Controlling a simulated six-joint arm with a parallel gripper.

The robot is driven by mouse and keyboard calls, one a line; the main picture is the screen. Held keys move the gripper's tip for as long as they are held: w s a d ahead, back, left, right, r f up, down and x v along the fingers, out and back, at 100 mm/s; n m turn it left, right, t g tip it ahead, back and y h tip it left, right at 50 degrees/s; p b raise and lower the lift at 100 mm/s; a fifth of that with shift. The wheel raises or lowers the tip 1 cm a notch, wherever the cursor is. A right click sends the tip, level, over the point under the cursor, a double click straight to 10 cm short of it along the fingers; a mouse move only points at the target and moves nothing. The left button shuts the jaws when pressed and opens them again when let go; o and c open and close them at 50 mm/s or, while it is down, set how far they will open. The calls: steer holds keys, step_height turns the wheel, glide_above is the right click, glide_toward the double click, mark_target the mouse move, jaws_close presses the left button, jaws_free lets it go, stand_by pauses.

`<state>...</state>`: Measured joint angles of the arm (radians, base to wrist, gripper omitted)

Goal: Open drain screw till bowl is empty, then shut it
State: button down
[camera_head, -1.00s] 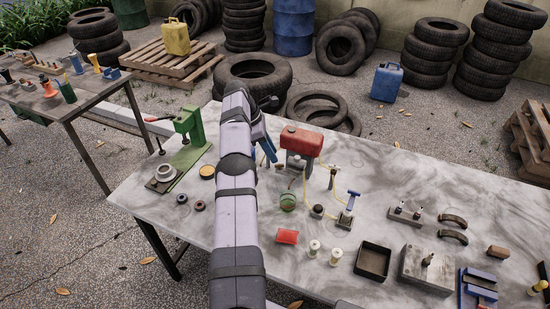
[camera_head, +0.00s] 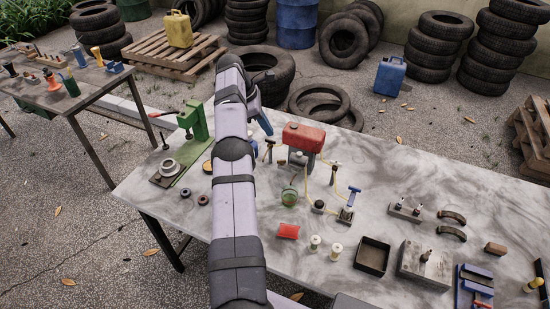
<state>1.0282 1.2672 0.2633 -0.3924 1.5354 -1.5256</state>
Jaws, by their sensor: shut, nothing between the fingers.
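The compressor has a red tank (camera_head: 303,137) on a grey stand near the back of the marble-patterned table. A small greenish clear bowl (camera_head: 289,196) is in front of it, beside thin yellow lines. The drain screw is too small to make out, and I cannot tell the liquid level in the bowl.
A green press (camera_head: 193,122) stands left of my arm. A red block (camera_head: 288,231), two pale spools and an open black tray (camera_head: 372,257) lie in front. Small fixtures (camera_head: 405,210) fill the right side. Bare tabletop shows at the back right.

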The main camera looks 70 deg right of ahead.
steer(key=w+a+r+t, duration=0.15)
steer(key=a+r, duration=0.25)
steer(key=r, duration=0.7)
steer(key=w+a+f+m+t+y, duration=0.25)
steer(key=w+a+m+t, duration=0.75)
steer(key=w+a, duration=0.6)
steer(key=s+d+f+m+g+h, duration=0.3)
steer(key=s+d+f+m+h, duration=0.25)
steer(key=s+f+m, duration=0.65)
steer(key=s+d+f+m+g+h, duration=0.1)
steer(key=s+d+m+g, duration=0.1)
steer(key=s+m+g, duration=0.4)
steer(key=s+m, duration=0.5)
steer(key=m, duration=0.1)
steer(key=shift+m, duration=0.3)
